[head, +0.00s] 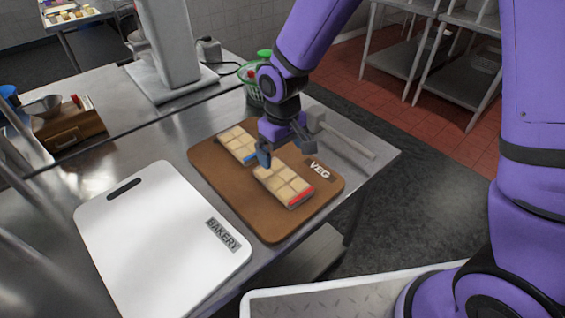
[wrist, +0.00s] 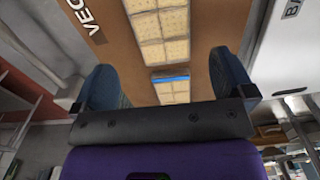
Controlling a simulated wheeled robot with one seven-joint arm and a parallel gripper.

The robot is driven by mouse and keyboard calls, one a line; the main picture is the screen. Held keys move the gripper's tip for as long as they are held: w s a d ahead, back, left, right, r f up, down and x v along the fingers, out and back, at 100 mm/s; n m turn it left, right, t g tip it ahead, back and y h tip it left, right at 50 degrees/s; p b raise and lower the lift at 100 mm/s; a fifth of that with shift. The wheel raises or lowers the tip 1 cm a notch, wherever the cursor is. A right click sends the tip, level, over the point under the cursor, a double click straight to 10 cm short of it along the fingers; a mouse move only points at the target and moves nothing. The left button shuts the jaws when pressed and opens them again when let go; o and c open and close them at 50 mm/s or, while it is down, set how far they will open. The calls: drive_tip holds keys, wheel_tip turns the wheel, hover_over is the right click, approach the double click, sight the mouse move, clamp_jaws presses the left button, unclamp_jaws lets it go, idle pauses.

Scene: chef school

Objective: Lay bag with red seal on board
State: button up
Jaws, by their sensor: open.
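The bag with the red seal (head: 283,182) lies flat on the brown VEG board (head: 265,228), its red end toward the lower right. It shows pale square pieces. In the wrist view a bag of squares (wrist: 160,32) runs off the top edge, and its far end is hidden. My gripper (head: 284,150) is open and empty, above the brown board by the upper end of the red-sealed bag. Its two fingers stand apart in the wrist view (wrist: 166,84). The white BAKERY board (head: 160,235) lies to the left, bare.
A bag with a blue seal (head: 237,144) lies on the brown board beside the red-sealed one. A mallet (head: 340,133) lies behind the board. A green basket (head: 252,80) stands at the back. A light tray (head: 340,295) is at the front right.

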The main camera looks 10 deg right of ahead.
drive_tip(key=s+d+r+m+t, duration=0.1)
drive_tip(key=s+d+r+m, duration=0.1)
drive_tip(key=d+r, duration=0.6)
drive_tip(key=s+d+r+m+t, duration=0.1)
drive_tip(key=s+d+r, duration=0.1)
drive_tip(key=d+r, duration=0.6)
drive_tip(key=s+d+r+m+t, duration=0.1)
drive_tip(key=s+d+r+m, duration=0.1)
drive_tip(key=s+d+r, duration=0.2)
drive_tip(key=s+d+r+m+t, duration=0.1)
drive_tip(key=s+d+r, duration=0.3)
drive_tip(key=s, duration=0.6)
wheel_tip(320, 180, up, 3)
drive_tip(key=shift+s+d+f+m+t, duration=0.15)
drive_tip(key=shift+s+d+m+t, duration=0.2)
drive_tip(key=shift+t, duration=0.25)
